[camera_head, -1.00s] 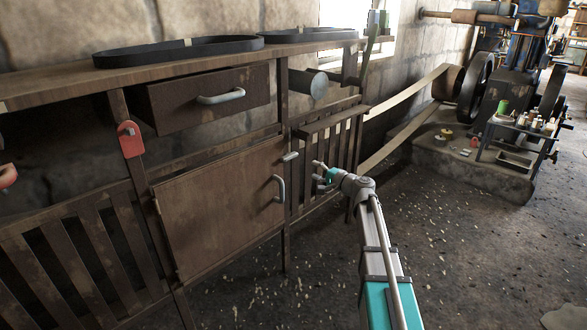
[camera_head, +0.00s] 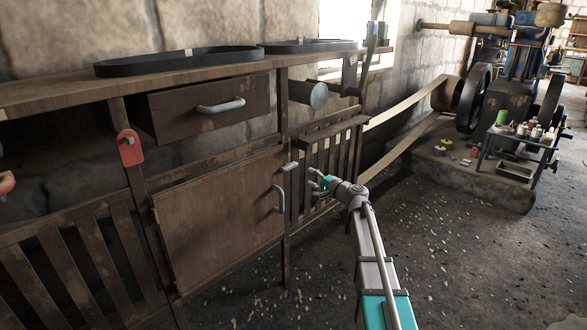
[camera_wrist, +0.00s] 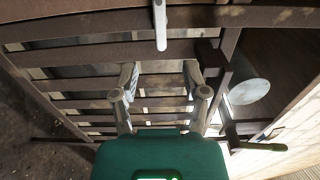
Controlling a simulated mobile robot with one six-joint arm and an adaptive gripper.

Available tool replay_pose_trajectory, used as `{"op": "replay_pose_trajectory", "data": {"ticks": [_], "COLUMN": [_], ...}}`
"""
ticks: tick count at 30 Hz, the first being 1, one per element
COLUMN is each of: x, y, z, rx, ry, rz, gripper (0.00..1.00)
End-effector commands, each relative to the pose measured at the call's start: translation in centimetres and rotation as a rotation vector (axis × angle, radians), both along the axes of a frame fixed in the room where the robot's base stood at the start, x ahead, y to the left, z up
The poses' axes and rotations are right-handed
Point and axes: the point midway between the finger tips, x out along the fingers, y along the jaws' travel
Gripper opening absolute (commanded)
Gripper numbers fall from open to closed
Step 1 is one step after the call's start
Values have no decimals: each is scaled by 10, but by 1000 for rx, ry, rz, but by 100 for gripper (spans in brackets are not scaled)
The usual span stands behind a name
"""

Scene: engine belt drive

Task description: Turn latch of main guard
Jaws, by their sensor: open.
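A small light-grey latch (camera_head: 290,167) sits on the dark post between the wooden door (camera_head: 220,215) and the slatted guard (camera_head: 330,128). In the wrist view, a pale bar (camera_wrist: 160,25), which looks like this latch, lies on a brown frame bar at top centre. My gripper (camera_head: 313,179) is open and empty, just right of the latch in the head view, in front of the slats. In the wrist view, my two fingers (camera_wrist: 159,75) are spread and point at the slats, below the pale bar and apart from it.
The door has a curved grey handle (camera_head: 279,198) just below the latch. A grey cylinder (camera_head: 308,94) juts out above the guard, and also shows right of my fingers in the wrist view (camera_wrist: 250,91). Belts (camera_head: 410,100) run right to the engine.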

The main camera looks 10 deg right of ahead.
Motion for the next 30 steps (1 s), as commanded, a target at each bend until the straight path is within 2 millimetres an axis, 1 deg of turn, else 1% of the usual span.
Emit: {"op": "replay_pose_trajectory", "data": {"ticks": [1,9,18,24,30], "x": [8,42,76,87,89], "y": [4,29,54,62,65], "z": [0,0,0,0,0], "rx": [0,0,0,0,0], "ry": [0,0,0,0,0], "rz": [1,1,1,0,0], "gripper": [59,59,59,59,59]}}
